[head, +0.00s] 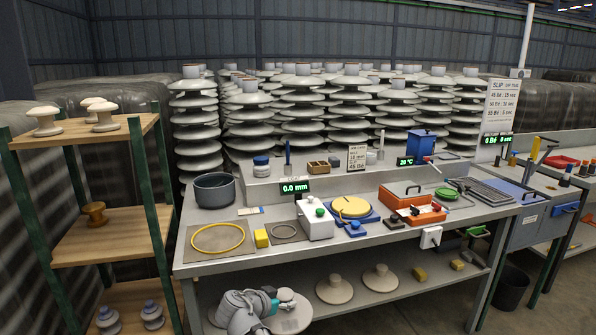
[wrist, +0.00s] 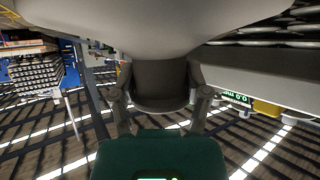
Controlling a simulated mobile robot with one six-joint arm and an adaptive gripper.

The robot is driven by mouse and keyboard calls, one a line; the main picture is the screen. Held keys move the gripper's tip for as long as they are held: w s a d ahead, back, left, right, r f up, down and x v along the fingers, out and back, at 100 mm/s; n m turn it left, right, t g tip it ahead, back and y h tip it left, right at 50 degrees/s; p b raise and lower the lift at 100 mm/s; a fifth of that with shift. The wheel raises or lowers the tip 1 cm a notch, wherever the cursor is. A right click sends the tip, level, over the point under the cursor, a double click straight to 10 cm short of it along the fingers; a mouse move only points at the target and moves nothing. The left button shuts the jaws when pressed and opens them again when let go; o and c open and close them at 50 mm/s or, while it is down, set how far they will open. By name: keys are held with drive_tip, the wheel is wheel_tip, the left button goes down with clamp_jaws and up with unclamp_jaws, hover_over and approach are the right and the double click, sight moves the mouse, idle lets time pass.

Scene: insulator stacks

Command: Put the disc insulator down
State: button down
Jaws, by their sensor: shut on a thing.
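My gripper (head: 272,300) is low at the front left of the workbench, beside the lower shelf. It is shut on a disc insulator (head: 291,318), a pale round disc partly hidden behind my gripper and arm. In the wrist view, the two fingers of my gripper (wrist: 162,100) close on the dark cap (wrist: 160,78) of the disc insulator, and its pale disc (wrist: 160,25) fills the top. Two similar disc insulators (head: 335,290) (head: 380,277) lie on the lower shelf (head: 365,303), to the right of the held one. I cannot tell if the held disc touches the shelf.
The workbench top (head: 215,266) above carries gauges, a yellow ring (head: 218,239) and boxes. Yellow blocks (head: 420,274) lie on the shelf's right. A wooden rack (head: 95,242) stands left, a black bin (head: 511,288) right. Tall insulator stacks (head: 350,110) stand behind.

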wheel_tip(320, 180, up, 26)
drive_tip(key=p, duration=2.5)
drive_tip(key=shift+d, duration=0.1)
